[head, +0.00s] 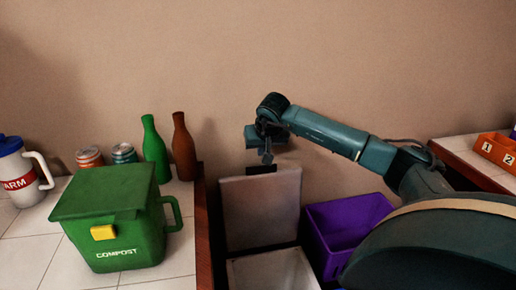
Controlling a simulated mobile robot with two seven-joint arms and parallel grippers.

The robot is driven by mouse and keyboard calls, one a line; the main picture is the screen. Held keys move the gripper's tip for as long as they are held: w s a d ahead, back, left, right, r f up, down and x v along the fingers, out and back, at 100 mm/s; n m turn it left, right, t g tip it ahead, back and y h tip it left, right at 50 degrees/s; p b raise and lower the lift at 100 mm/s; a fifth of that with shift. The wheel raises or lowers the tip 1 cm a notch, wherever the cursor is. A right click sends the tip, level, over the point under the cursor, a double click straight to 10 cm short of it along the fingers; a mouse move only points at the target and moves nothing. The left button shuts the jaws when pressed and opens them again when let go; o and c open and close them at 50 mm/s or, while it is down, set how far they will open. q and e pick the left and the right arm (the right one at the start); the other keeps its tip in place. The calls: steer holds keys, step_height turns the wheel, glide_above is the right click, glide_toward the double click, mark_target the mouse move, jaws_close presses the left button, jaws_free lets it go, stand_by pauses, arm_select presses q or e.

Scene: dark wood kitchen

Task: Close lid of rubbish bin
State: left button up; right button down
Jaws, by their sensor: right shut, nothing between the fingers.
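A grey, upright rectangular panel (260,210) stands against the wall in the gap between the counters. It looks like a raised lid, with a pale flat surface (272,271) below it, cut off by the lower edge; I cannot tell whether that is the bin's inside or top. My right gripper (267,158) points down, shut and empty, just above the panel's top edge, where a small dark piece (261,169) shows. I cannot tell whether they touch. A green compost bin (118,222) on the left counter has its lid down. My left gripper is out of view.
A purple open bin (345,225) stands right of the grey panel, partly behind my arm. Green (155,150) and brown (183,148) bottles, two cans (124,154) and a white mug (20,172) stand on the left counter. An orange numbered box (495,150) sits at right.

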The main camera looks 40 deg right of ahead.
mark_target(259, 172)
steer(key=x, duration=0.7)
steer(key=shift+f, duration=0.2)
steer(key=shift+s, duration=0.15)
